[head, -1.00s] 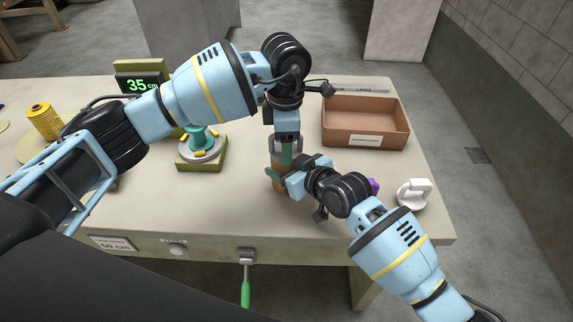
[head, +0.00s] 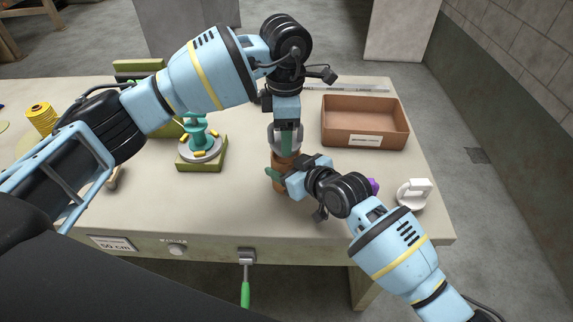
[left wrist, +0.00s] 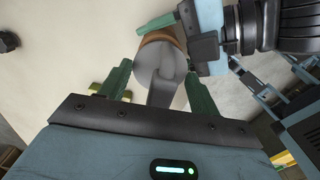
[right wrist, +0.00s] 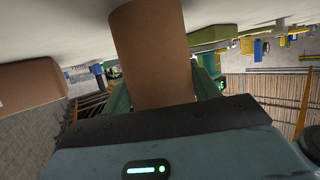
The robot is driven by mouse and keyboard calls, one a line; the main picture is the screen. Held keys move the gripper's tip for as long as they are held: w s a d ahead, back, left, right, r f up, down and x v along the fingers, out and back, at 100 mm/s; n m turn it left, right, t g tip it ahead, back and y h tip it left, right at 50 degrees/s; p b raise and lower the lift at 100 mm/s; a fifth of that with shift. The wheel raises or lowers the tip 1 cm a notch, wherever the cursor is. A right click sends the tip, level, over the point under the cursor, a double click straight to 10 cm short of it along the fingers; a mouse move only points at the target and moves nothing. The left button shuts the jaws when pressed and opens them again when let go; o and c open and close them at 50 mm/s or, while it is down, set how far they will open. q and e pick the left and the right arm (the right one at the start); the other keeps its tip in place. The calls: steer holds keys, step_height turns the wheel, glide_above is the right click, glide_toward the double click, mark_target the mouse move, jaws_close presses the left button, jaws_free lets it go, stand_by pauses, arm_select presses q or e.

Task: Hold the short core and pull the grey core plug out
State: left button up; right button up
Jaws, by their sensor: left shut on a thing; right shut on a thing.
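The short core (head: 281,185), a brown cardboard tube, stands upright near the table's front edge. My right gripper (head: 275,176) is shut around its side; in the right wrist view the core (right wrist: 150,50) stands between both fingers. The grey core plug (head: 285,138) is directly above the core's top, in line with it. My left gripper (head: 287,143) points down and is shut on the plug. The left wrist view shows the plug's round grey face and raised grip (left wrist: 161,90), with the core's brown rim (left wrist: 158,38) behind. Whether the plug's lower end is clear of the core is hidden.
A brown open box (head: 365,122) stands at the back right. A white handled object (head: 413,193) and a partly hidden purple item (head: 374,186) are right of the core. A green stand with a grey disc (head: 201,150) is left. Bare table lies between the stand and core.

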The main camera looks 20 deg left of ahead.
arm_select(q)
steer(key=shift+r, duration=0.95)
steer(key=shift+r, duration=1.75)
step_height(320, 180, up, 3)
steer(key=shift+f, duration=0.2)
steer(key=w+a+r, duration=0.2)
steer(key=w+a, duration=0.2)
steer(key=a, duration=0.5)
steer(key=shift+a, duration=0.15)
